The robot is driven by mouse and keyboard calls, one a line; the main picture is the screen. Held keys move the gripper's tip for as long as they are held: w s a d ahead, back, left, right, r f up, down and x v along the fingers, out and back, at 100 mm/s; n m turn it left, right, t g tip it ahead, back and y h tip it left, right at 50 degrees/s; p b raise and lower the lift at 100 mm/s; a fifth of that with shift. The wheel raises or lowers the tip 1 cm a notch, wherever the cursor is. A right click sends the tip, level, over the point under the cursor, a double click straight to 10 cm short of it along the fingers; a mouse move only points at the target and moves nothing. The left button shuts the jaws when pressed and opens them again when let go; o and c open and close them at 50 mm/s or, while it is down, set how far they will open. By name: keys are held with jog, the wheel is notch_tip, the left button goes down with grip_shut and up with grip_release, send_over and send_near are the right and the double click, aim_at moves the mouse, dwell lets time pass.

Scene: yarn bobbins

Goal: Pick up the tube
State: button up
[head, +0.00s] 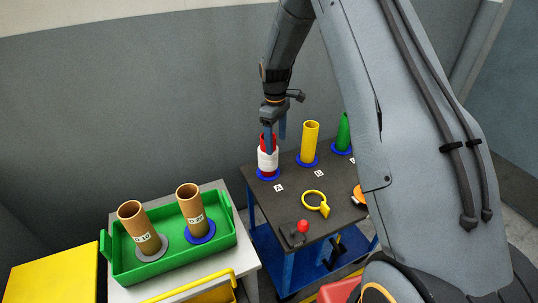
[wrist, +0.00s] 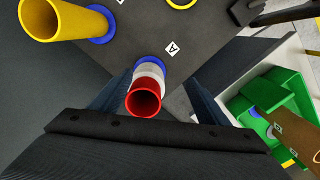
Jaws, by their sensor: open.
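A red tube (head: 268,160) with a white band of yarn stands upright on a round blue base at the left end of the dark table. In the wrist view the red tube (wrist: 144,99) shows its open top, between my two fingers. My gripper (head: 275,138) is open and points down at the tube's top, with one finger on each side in the wrist view. I cannot tell whether either finger touches it. A yellow tube (head: 310,143) and a green cone (head: 344,132) stand on blue bases to its right.
The dark table (head: 282,207) also holds a yellow ring (head: 315,201) and a red-knobbed device (head: 302,228). A green tray (head: 121,272) with two brown tubes (head: 190,204) sits on a white table at the left. A grey wall (head: 130,100) stands behind.

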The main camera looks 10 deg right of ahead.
jog(key=shift+n, duration=0.9)
jog(key=shift+w+a+f+p, duration=0.3)
jog(key=shift+w+f+p, duration=0.4)
jog(key=shift+f, duration=0.8)
jog(key=shift+w+a+f+p, duration=0.25)
jog(key=shift+w+f+p, duration=0.45)
jog(key=shift+f, duration=0.8)
jog(key=shift+w+a+f+p, duration=0.4)
jog(key=shift+w+f, duration=0.55)
jog(key=shift+f, duration=0.55)
jog(key=shift+d, duration=0.1)
jog(key=c, duration=1.1)
jog(key=shift+r, duration=0.15)
jog(key=shift+r+b, duration=1.35)
jog(key=shift+r, duration=3.5)
